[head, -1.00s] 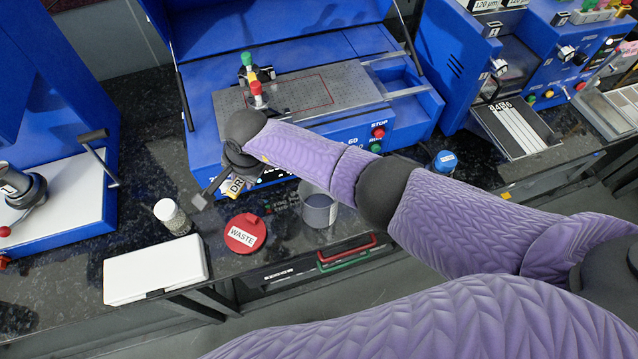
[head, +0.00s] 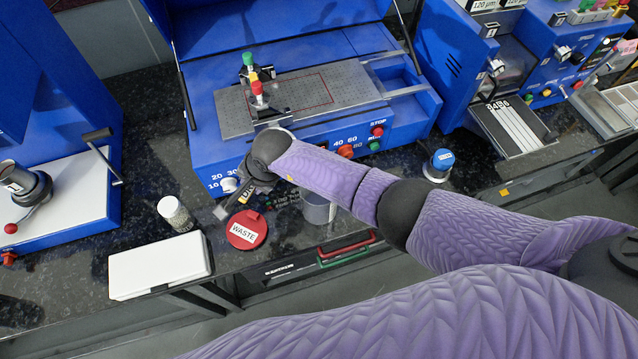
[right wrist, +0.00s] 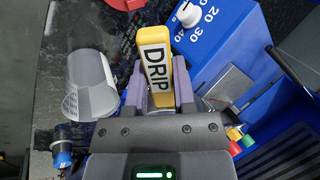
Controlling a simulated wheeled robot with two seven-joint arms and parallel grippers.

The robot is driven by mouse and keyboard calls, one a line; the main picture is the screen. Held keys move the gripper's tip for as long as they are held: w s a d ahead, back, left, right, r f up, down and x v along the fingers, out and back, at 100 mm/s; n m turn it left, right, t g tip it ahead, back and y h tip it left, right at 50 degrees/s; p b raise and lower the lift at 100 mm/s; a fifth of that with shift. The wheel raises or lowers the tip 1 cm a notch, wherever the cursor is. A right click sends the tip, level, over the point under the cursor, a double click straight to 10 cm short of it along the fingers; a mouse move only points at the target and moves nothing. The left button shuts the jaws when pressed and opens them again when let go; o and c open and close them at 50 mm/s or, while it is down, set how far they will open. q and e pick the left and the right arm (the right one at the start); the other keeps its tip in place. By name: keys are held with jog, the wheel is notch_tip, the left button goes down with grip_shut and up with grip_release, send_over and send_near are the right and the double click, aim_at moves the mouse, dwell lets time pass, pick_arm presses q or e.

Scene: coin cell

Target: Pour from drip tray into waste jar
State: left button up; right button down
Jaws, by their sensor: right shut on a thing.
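My right gripper (head: 238,198) is shut on the yellow handle of the drip tray (right wrist: 156,65), which carries a "DRIP" label. In the head view the handle is mostly hidden by my wrist, and I cannot make out the tray's pan. The gripper is above the counter edge at the front of the blue coater. The grey waste jar (head: 318,210) stands to its right, partly behind my forearm; it also shows in the right wrist view (right wrist: 90,85), left of the handle and apart from it. A red "WASTE" lid (head: 246,230) lies flat left of the jar. My left gripper is not in view.
The blue coater (head: 215,170) with knobs stands just behind the gripper. A white-capped bottle (head: 174,214) and a white box (head: 160,266) are to the left. A blue-topped jar (head: 440,163) is to the right. The dark counter (head: 150,150) has bare room at left.

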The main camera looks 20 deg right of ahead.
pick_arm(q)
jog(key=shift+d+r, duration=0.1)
pick_arm(e)
jog(key=shift+s+d+f, duration=0.1)
jog(key=shift+s+d, duration=0.05)
jog(key=shift+d, duration=0.05)
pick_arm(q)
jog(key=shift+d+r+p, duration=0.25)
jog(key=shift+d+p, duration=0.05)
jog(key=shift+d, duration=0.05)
pick_arm(e)
jog(key=shift+s+d, duration=0.1)
jog(key=shift+t+y, duration=0.3)
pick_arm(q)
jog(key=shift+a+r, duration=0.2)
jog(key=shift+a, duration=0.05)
pick_arm(e)
jog(key=shift+s+d+f+t+y, duration=0.3)
jog(key=shift+s, duration=0.05)
jog(key=shift+s+d+f+y, duration=0.2)
jog(key=shift+s+d+y, duration=0.1)
jog(key=shift+d, duration=0.1)
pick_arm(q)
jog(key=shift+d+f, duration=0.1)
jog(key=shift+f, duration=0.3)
pick_arm(e)
jog(key=shift+s+d+f+t+y, duration=0.15)
jog(key=shift+f+t+y, duration=0.15)
jog(key=shift+t, duration=0.2)
